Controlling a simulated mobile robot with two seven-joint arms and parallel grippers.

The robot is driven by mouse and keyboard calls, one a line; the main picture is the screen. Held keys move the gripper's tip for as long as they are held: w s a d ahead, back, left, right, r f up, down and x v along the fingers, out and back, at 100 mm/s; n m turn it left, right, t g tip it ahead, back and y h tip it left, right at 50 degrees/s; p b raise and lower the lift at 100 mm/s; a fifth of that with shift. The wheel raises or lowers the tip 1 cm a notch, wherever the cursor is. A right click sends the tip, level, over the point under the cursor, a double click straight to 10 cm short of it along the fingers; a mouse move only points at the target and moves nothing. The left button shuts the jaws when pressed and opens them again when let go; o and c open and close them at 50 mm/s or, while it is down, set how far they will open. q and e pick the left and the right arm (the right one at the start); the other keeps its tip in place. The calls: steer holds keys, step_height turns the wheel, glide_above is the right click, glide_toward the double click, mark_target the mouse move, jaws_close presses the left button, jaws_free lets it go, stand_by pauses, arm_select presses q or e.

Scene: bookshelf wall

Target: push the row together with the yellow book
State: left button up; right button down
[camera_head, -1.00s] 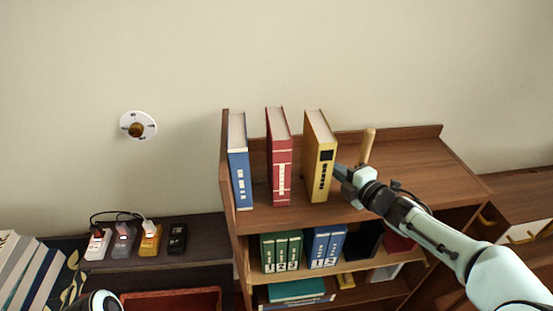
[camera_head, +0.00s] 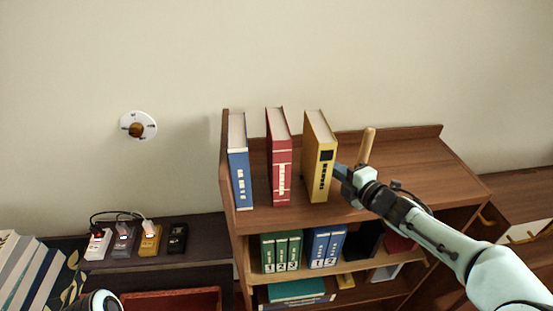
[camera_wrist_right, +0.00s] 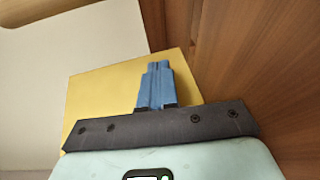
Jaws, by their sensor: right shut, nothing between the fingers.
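The yellow book (camera_head: 319,158) stands upright on the top of the shelf unit. To its left stand a red book (camera_head: 279,160) and, against the left side panel, a blue book (camera_head: 239,165), with gaps between the books. My right gripper (camera_head: 342,172) is shut and empty at the right side of the yellow book. In the right wrist view its blue fingers (camera_wrist_right: 154,85) are together in front of the yellow cover (camera_wrist_right: 105,95); I cannot tell if they touch it. My left gripper is not visible; only a piece of my left arm shows at the bottom left.
A wooden peg (camera_head: 366,146) stands behind my right gripper. The shelf top (camera_head: 425,165) is clear to the right. Lower shelves hold green binders (camera_head: 281,252) and blue binders (camera_head: 326,246). A dark side cabinet with plugged-in devices (camera_head: 123,239) is at left.

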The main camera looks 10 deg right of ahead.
mark_target(306, 169)
steer(key=shift+a+f+b, duration=0.1)
steer(key=shift+a+b, duration=0.6)
steer(key=shift+a, duration=0.3)
steer(key=shift+a+b, duration=1.8)
steer(key=shift+a, duration=0.75)
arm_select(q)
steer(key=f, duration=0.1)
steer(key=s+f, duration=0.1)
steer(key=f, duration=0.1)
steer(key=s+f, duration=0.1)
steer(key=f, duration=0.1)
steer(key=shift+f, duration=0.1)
